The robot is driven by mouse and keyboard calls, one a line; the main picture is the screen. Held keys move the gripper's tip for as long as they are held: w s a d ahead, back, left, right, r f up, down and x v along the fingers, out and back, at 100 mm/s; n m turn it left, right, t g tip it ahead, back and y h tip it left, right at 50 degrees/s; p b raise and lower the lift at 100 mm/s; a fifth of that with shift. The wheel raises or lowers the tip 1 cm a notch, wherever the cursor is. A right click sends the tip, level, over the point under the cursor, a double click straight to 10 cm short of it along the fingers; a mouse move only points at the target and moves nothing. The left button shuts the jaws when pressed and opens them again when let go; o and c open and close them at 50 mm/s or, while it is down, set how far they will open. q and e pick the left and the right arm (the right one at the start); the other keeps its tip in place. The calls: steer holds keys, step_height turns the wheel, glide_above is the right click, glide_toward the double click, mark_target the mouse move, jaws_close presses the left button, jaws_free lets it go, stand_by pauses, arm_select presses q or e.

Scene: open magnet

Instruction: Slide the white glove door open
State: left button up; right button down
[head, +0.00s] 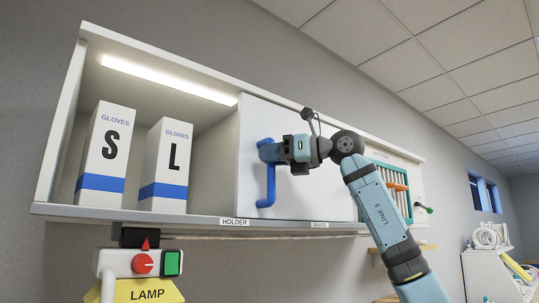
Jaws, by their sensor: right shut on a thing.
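The white glove door (300,195) is a flat sliding panel on the wall cabinet, with a blue vertical bar handle (268,186). The left part of the cabinet stands open and shows two glove boxes, marked S (106,150) and L (167,165). My right gripper (268,151) is shut on the upper part of the blue handle. The right arm reaches in from the lower right and covers part of the door. My left gripper is not in view.
A lamp control box (135,263) with a red knob and a green button sits below the cabinet at left. A teal slatted panel (392,190) with an orange handle is right of the door. A shelf (490,265) with white items stands at far right.

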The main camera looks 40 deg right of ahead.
steer(key=shift+d+r, duration=0.1)
steer(key=c, duration=1.3)
jaws_free()
steer(key=shift+o, duration=1.4)
steer(key=shift+d, duration=0.2)
steer(key=b+v, duration=0.3)
steer(key=v, duration=1.1)
